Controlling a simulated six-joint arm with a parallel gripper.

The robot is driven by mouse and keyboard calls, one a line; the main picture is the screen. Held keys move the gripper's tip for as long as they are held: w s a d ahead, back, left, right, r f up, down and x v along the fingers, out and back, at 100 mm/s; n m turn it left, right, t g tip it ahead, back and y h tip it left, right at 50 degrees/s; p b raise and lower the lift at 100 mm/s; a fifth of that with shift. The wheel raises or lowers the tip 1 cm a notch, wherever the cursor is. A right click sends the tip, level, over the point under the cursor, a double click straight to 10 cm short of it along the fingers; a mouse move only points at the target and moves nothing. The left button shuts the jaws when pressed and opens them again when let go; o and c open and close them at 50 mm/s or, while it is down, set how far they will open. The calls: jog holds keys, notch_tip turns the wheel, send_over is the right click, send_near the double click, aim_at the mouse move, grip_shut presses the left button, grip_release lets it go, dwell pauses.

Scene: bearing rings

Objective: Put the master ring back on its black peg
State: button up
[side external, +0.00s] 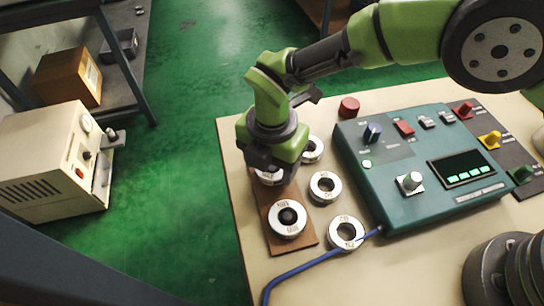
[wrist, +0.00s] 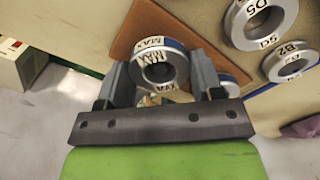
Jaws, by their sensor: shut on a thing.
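My gripper (side external: 272,168) points down over the far end of the brown board (side external: 305,238). It is shut on a white ring marked MAX (wrist: 178,68), with a blue band on its side. The ring sits between the fingers (wrist: 160,72) in the wrist view and is mostly hidden by my gripper in the side view (side external: 266,180). I cannot tell whether it touches the board. A second marked ring (side external: 274,224) sits around a black peg (side external: 288,216) at the board's near end. No peg under the held ring can be made out.
Loose rings lie right of the board: one far (side external: 316,150), one in the middle (side external: 337,190), one near (side external: 346,245). A teal control box (side external: 400,170) stands further right. A blue cable (side external: 310,264) crosses the table front. A red knob (side external: 349,107) stands behind.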

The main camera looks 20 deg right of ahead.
jog(key=shift+f, duration=0.3)
dwell(0.5)
jog(key=o, duration=1.2)
jog(key=shift+c, duration=0.2)
jog(key=shift+r, duration=0.1)
jog(key=shift+r, duration=3.65)
